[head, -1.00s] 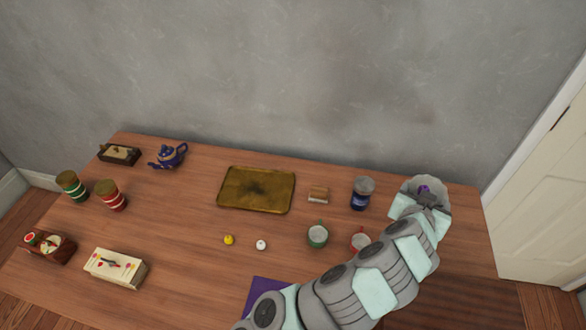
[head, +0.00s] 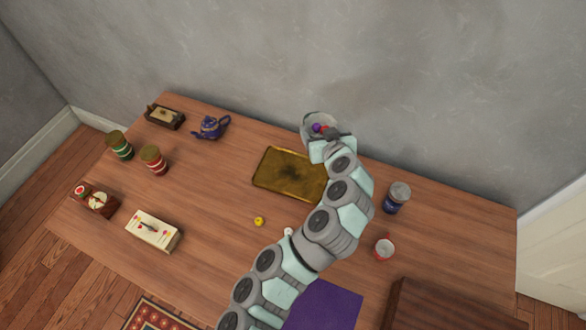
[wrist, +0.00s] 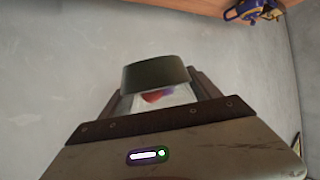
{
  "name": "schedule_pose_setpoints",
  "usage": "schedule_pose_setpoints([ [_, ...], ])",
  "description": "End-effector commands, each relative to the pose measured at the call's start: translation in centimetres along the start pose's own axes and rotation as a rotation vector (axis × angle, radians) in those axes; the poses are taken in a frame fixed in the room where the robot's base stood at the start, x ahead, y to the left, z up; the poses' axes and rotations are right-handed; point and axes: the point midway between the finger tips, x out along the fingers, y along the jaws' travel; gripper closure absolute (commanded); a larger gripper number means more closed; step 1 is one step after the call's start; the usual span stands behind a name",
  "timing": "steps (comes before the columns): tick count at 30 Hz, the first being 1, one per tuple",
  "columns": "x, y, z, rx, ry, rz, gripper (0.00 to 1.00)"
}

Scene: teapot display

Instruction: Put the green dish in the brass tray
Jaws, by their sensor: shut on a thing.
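The brass tray (head: 270,178) lies flat on the table, with its right part hidden behind my arm. My gripper (head: 332,136) is shut on a round grey-green dish (head: 311,122). Small purple and red things show in the dish. In the head view the dish appears just beyond the tray's back right corner, seemingly above the table; its height is hard to tell. In the wrist view a dark green-grey piece (wrist: 155,72), seemingly the dish, shows between the jaws with a red and purple patch below it.
A blue teapot (head: 210,128) and a wooden box (head: 164,116) stand at the back left. A blue jar (head: 396,198) and a red-and-white cup (head: 384,249) stand to the right. A yellow ball (head: 258,221) lies in front of the tray. The wall is close behind.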

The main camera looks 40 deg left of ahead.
Motion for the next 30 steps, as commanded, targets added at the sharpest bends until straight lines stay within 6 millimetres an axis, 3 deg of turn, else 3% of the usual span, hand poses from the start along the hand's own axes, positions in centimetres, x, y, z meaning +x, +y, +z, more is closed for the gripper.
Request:
schedule_pose_setpoints([
  [3,0.9,-3.5,-0.7,-0.044,-0.001,-0.088,0.79],
  [6,1.4,-5.5,-0.8,-0.069,0.001,-0.14,0.79],
  [12,2.2,-7.4,-0.1,-0.091,0.001,-0.187,0.79],
  [30,8.3,-7.3,12.8,-0.089,0.0,-0.187,0.79],
])
